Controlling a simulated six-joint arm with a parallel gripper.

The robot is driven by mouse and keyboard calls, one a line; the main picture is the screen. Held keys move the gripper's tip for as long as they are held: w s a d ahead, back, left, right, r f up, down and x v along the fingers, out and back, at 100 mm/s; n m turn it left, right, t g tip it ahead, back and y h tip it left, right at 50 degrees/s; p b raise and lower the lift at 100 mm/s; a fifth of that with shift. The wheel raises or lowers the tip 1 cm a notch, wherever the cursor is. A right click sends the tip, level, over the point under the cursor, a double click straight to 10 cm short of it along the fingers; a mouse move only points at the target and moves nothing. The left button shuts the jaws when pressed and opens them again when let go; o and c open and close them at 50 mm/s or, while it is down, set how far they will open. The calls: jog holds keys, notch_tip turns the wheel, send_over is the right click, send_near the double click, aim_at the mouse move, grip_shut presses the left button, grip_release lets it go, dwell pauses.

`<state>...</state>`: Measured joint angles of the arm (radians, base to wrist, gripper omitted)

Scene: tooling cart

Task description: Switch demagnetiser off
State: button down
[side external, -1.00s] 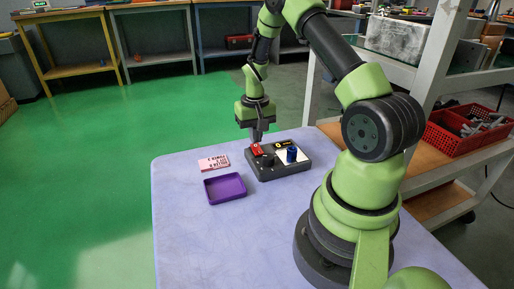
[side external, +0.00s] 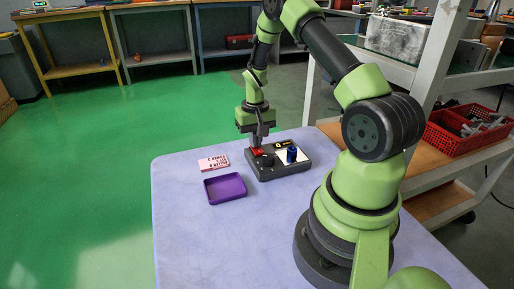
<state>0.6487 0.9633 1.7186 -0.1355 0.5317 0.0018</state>
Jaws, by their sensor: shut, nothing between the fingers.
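The demagnetiser (side external: 279,173) is a dark grey box near the far edge of the cart top. It has a red switch (side external: 257,151) at its back left, a black knob (side external: 267,160) in front of that, and a white patch with a blue cylinder (side external: 291,155) on its right. My gripper (side external: 258,144) points straight down, shut and empty, with its tips at the red switch. The fingers hide part of the switch. I cannot tell whether they touch it or which way it is tipped.
A purple tray (side external: 225,188) lies left of the box, empty. A pink card with printed text (side external: 214,162) lies behind the tray. The front left of the cart top (side external: 215,245) is bare. A shelf rack with a red basket (side external: 465,130) stands at the right.

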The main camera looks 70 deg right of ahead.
jog(key=shift+r, duration=3.55)
jog(key=shift+a+r, duration=0.15)
jog(key=shift+r, duration=0.1)
jog(key=a+r+n+t, duration=0.2)
jog(key=a+r+t, duration=0.1)
jog(key=a+r, duration=0.9)
jog(key=s+a+r+n+t+y, duration=0.1)
jog(key=s+a+r+t, duration=0.1)
jog(key=s+a, duration=0.3)
jog(key=s+a+r+n+t+y, duration=0.1)
jog(key=s+a+r+n+t, duration=0.1)
jog(key=s+a+r, duration=0.3)
jog(key=s+a, duration=0.1)
jog(key=s, duration=0.1)
jog(key=shift+s+r, duration=0.25)
jog(key=shift+s, duration=0.05)
